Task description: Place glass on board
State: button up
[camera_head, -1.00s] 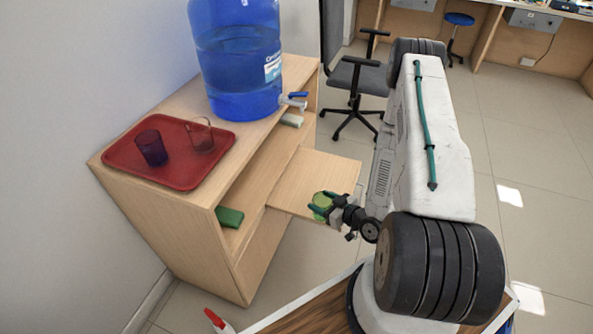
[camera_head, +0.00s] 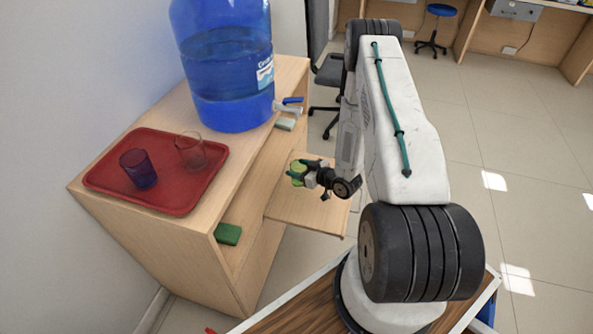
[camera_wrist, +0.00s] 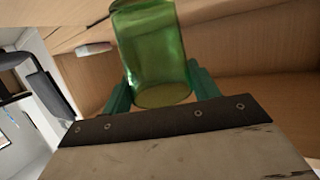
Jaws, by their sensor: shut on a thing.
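My gripper (camera_head: 300,171) is shut on a green see-through glass (camera_head: 297,167). In the wrist view the green glass (camera_wrist: 155,55) stands between the two teal fingers (camera_wrist: 160,92), and its far end is cut off by the top edge. In the head view the glass is over or beside the pull-out wooden board (camera_head: 310,209) of the cabinet. I cannot tell whether the glass touches the board.
On the cabinet top are a red tray (camera_head: 112,172) with a dark blue glass (camera_head: 138,168) and a clear glass (camera_head: 190,150), and a blue water bottle (camera_head: 225,70) with a tap.

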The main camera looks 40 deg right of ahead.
aim_at(297, 170)
jog(key=shift+w+d+f, duration=0.1)
jog(key=shift+w+d, duration=0.1)
jog(key=shift+w, duration=0.35)
jog(key=shift+w+d, duration=0.2)
jog(key=shift+w, duration=0.35)
jog(key=shift+w+d+f, duration=0.1)
jog(key=shift+w+f, duration=0.1)
jog(key=shift+w, duration=0.05)
jog(key=shift+f, duration=1.6)
jog(key=o, duration=1.1)
jog(key=shift+f, duration=0.15)
